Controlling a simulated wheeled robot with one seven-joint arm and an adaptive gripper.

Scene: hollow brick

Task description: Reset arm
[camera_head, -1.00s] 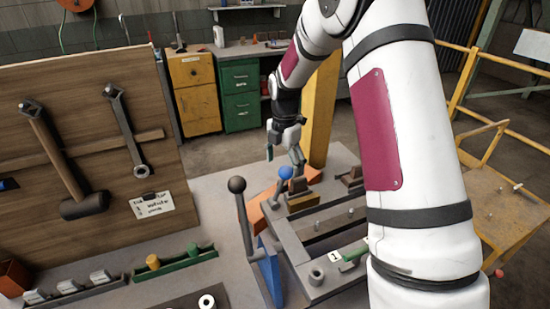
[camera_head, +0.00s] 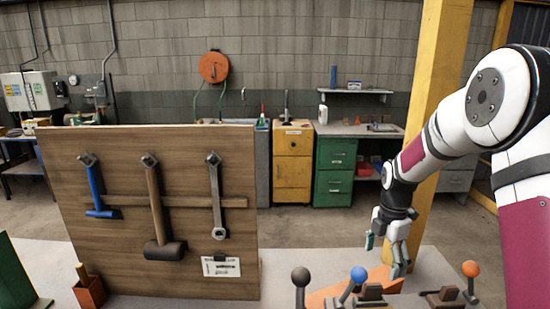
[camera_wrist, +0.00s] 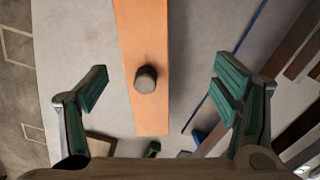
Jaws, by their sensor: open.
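My gripper (camera_head: 385,255) hangs above the workbench at the right in the head view, pointing down. In the wrist view its two green-padded fingers (camera_wrist: 170,90) are spread wide with nothing between them. The orange plate also shows under my gripper in the head view (camera_head: 322,298). My arm reaches in from the right edge, bent at the elbow.
Levers with a black knob (camera_head: 300,277), a blue knob (camera_head: 358,273) and an orange knob (camera_head: 470,268) stand near my gripper. A wooden tool board (camera_head: 130,230) stands at the left. A yellow post (camera_head: 437,110) rises behind my arm.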

